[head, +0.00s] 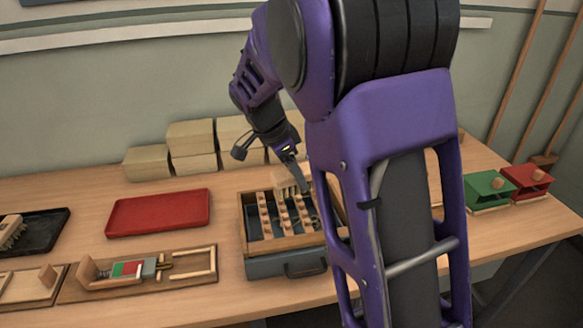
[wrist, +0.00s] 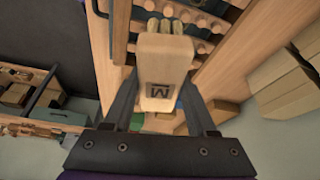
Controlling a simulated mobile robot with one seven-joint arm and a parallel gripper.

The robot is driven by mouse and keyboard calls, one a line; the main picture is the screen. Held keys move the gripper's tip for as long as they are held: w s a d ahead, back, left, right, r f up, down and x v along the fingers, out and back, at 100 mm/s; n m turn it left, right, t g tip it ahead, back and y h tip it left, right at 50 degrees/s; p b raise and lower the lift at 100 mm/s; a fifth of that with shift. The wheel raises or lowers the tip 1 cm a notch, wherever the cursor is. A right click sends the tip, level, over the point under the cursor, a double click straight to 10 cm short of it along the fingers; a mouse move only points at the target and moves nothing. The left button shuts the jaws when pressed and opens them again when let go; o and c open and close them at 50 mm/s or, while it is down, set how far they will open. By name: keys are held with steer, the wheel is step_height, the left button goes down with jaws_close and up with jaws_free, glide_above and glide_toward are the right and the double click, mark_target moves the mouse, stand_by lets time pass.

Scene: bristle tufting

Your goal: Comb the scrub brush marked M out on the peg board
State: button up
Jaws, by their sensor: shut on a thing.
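In the wrist view my gripper (wrist: 163,100) is shut on the scrub brush (wrist: 165,60), a pale wooden block marked M. Its bristle tufts point away from me, towards the peg board. In the head view the brush (head: 290,184) is at the far side of the peg board (head: 244,222), which has rows of wooden pegs in a wooden frame over a dark drawer box. My gripper (head: 303,180) is above the board's back part. I cannot tell whether the bristles touch the pegs. My arm hides the board's right side.
A red tray (head: 158,213) lies left of the board, with a wooden clamp fixture (head: 190,270) in front. A black tray with a brush (head: 45,228) is at the far left. Pale blocks (head: 192,138) stack behind. Green (head: 488,190) and red (head: 527,182) boxes stand right.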

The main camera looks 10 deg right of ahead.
steer(key=shift+s, duration=0.4)
steer(key=shift+s+f, duration=0.1)
steer(key=shift+f, duration=0.05)
step_height(320, 180, down, 6)
steer(key=b, duration=0.4)
steer(key=shift+f, duration=0.2)
